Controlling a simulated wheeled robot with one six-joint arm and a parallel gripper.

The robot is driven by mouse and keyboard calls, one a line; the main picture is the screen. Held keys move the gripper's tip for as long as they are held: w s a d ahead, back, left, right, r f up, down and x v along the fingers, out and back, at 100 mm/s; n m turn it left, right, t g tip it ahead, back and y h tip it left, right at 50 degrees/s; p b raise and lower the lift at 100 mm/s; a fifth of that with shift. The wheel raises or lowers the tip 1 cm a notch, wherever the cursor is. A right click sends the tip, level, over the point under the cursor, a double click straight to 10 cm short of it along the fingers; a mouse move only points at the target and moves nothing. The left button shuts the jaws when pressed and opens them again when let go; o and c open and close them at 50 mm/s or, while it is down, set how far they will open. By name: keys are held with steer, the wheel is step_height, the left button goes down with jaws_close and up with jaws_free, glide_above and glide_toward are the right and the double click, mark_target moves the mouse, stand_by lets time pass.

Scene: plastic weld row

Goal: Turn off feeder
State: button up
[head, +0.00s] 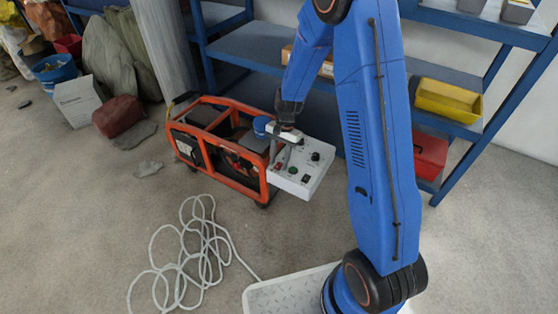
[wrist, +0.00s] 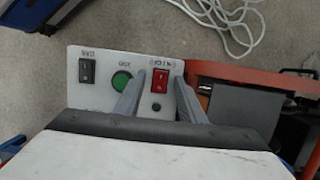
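A white control panel (head: 318,172) is on the front of the orange-framed machine, and its edge also shows in the wrist view (wrist: 104,100). In the wrist view it carries a black rocker switch (wrist: 86,70), a round green button (wrist: 122,82), a red rocker switch (wrist: 160,80) and a small dark green round part (wrist: 156,107). The labels are too small and turned to read surely; I cannot tell which control is the feeder's. My gripper (wrist: 161,78) is open, its grey fingers apart on either side of the red switch. Contact cannot be told. The head view shows my gripper (head: 282,140) over the panel.
The orange-framed machine (head: 185,152) stands on the floor behind the panel. A loose white cable (head: 185,255) lies coiled in front. Blue shelves (head: 245,45) with a yellow bin (head: 447,98) and a red bin (head: 430,155) stand behind.

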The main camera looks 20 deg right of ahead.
steer(key=v, duration=1.7)
steer(key=shift+r, duration=0.2)
steer(key=s+d+r+n+t+h, duration=0.1)
steer(key=s+d+r+n+t, duration=0.25)
steer(key=s+r, duration=1.1)
steer(key=s+d+r+n+t, duration=0.1)
steer(key=s, duration=0.5)
steer(key=s+d+n+t, duration=0.1)
steer(key=s+n, duration=0.1)
steer(key=s, duration=0.5)
steer(key=s+d+r+n+t+h, duration=0.1)
steer(key=s+n, duration=0.1)
steer(key=s, duration=0.5)
steer(key=shift+s+r, duration=0.15)
steer(key=shift+r, duration=0.15)
